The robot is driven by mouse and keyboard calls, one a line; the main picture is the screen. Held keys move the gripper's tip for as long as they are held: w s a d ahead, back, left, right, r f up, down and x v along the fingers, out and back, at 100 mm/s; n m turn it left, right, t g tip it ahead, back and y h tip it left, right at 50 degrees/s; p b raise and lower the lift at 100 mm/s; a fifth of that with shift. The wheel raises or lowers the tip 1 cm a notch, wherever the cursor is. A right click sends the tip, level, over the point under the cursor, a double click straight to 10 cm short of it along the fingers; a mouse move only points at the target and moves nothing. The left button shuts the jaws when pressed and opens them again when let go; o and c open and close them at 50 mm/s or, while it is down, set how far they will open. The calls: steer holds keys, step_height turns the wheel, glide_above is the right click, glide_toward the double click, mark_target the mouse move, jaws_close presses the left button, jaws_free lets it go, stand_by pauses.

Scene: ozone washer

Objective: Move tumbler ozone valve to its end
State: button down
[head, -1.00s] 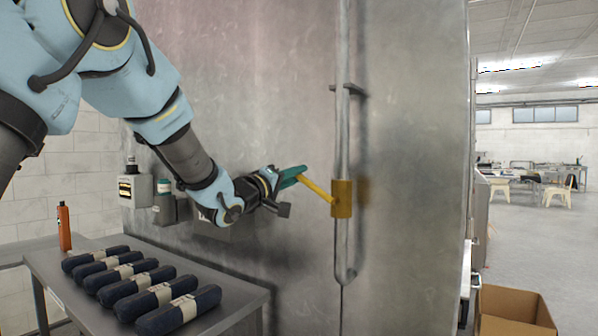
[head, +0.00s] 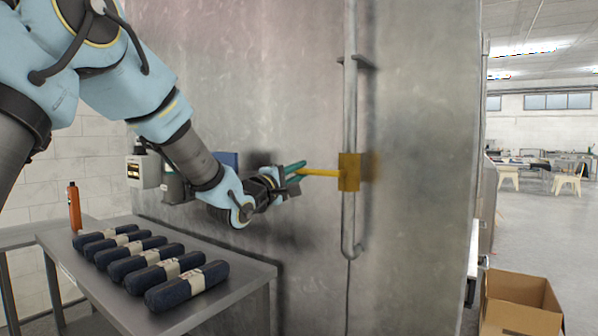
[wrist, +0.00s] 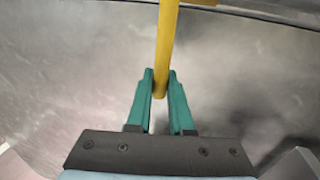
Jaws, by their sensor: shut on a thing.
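The ozone valve is a yellow block (head: 349,172) on a vertical metal pipe (head: 350,105) along the grey steel wall. Its yellow lever (head: 322,172) points left from the block and lies nearly level. My gripper (head: 300,171), with green fingers, is shut on the lever's free end, left of the block. In the wrist view, the lever (wrist: 167,38) comes down from the top and its rounded end sits between the green fingertips (wrist: 161,85). The fingers hide part of the lever's end in the head view.
A metal table (head: 248,272) below my arm bears several dark rolls (head: 187,287) with pale bands. An orange bottle (head: 74,207) stands behind them. An open cardboard box (head: 520,290) is on the floor at right. The wall right of the pipe is clear.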

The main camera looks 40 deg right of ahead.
steer(key=shift+f, duration=0.2)
steer(key=c, duration=0.8)
jaws_free()
steer(key=shift+r, duration=0.1)
steer(key=shift+a, duration=0.1)
steer(key=b+v, duration=0.3)
steer(key=v, duration=0.7)
steer(key=shift+a, duration=0.3)
steer(key=shift+s, duration=0.1)
